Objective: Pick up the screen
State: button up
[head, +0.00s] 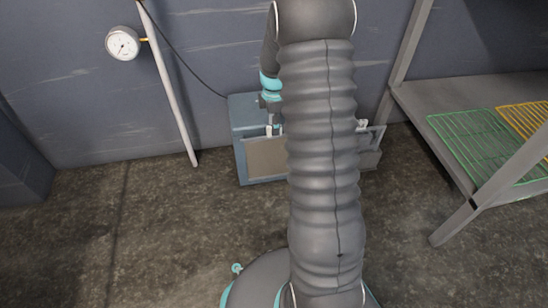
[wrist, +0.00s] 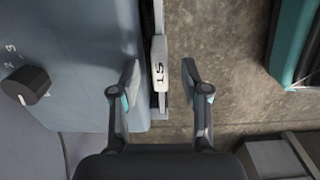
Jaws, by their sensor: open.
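What appears to be the screen (head: 267,160), a tan panel in a pale frame, stands upright at the front of a blue-grey box (head: 247,115). My arm hides its middle in the head view. In the wrist view a narrow pale upper edge, seemingly the screen's, with a marked tag (wrist: 159,62) runs between my fingers. My gripper (wrist: 161,82) is open, one finger on each side of this edge, with gaps showing on both sides. In the head view my gripper (head: 273,129) points down over the box's front.
A dark knob with numerals (wrist: 27,85) is on the box at left. Grey block-like parts (wrist: 275,157) are at lower right. A shelf (head: 425,100) at right bears a green rack (head: 480,145) and a yellow rack (head: 525,118).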

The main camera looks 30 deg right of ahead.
grip_shut()
jog(key=shift+r, duration=0.2)
